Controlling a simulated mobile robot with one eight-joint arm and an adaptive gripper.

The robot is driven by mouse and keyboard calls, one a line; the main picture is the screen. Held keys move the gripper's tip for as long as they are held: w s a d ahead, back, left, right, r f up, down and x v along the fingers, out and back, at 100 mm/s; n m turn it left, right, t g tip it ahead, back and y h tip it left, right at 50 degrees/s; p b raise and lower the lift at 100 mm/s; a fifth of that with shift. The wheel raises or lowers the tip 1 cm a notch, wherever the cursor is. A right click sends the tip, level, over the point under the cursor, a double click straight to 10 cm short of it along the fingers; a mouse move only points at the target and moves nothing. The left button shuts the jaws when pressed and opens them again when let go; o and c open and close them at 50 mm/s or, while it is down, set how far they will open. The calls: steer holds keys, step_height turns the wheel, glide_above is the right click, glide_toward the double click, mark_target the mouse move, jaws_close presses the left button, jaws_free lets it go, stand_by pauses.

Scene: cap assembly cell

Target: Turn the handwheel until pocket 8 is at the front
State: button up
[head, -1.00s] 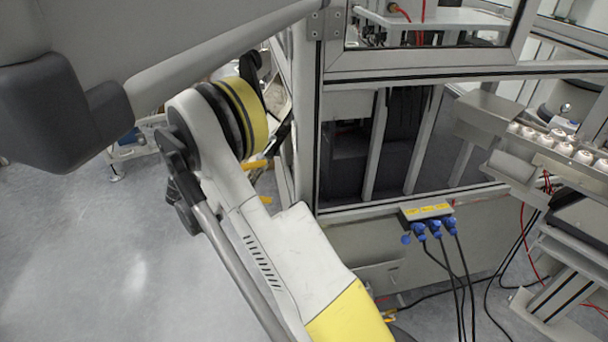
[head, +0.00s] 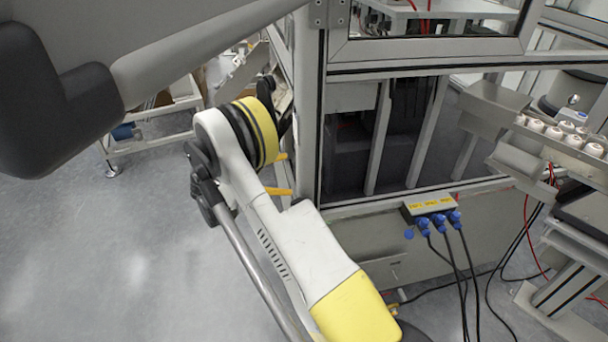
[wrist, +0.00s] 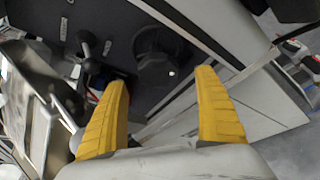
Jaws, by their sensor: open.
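My gripper (wrist: 163,78) is open in the wrist view, with two yellow fingers well apart and nothing between them. In the head view my gripper (head: 284,174) shows as two small yellow fingers beside the corner post of the machine frame. In the wrist view a grey lever with a dark ball knob (wrist: 85,38) lies ahead and to the left of the fingers. A dark round part (wrist: 160,68) shows beyond the gap between them. I cannot tell whether either belongs to the handwheel. No numbered pocket can be read in either view.
The machine's corner post (head: 309,110) stands close to the gripper. A box with blue plugs (head: 430,210) and hanging cables is on the machine's front. White caps (head: 555,133) line a rail at right. A white cart (head: 150,130) stands at back left. The floor at left is clear.

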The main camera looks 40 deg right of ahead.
steer(key=b+x, duration=0.1)
steer(key=x, duration=0.5)
steer(key=shift+r+b, duration=0.15)
steer(key=shift+b, duration=0.25)
steer(key=c, duration=1.2)
